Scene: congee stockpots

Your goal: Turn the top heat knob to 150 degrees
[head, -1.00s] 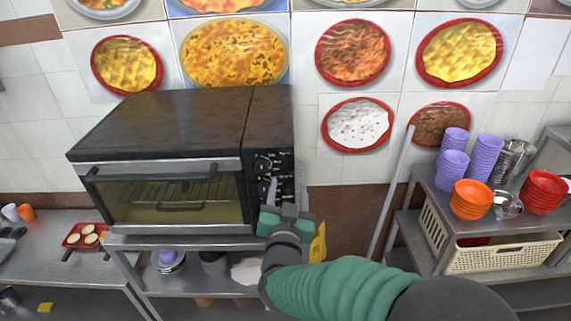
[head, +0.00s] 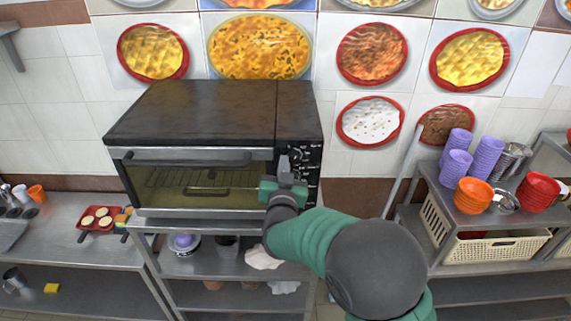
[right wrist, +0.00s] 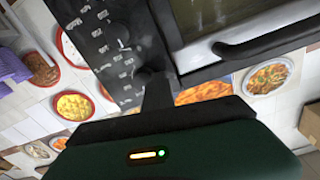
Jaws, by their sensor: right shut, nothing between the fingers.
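The oven (head: 190,175) is dark with a glass door. Its black control panel (head: 312,170) is on the right side and carries knobs and printed marks. The top knob (right wrist: 148,76) shows in the right wrist view at the fingertips, partly hidden by them. A second knob (right wrist: 118,34) is farther off along the panel. My right gripper (head: 284,163) is shut and empty in front of the upper left part of the panel. Its fingers also show in the right wrist view (right wrist: 158,90). I cannot tell whether they touch the top knob. The knob's setting is not readable. My left gripper is out of view.
The oven door handle (head: 185,162) sticks out left of my gripper. The oven stands on a metal shelf (head: 225,223). A rack (head: 450,190) with bowls and cups stands at right. A counter (head: 60,235) with a red tray is at left.

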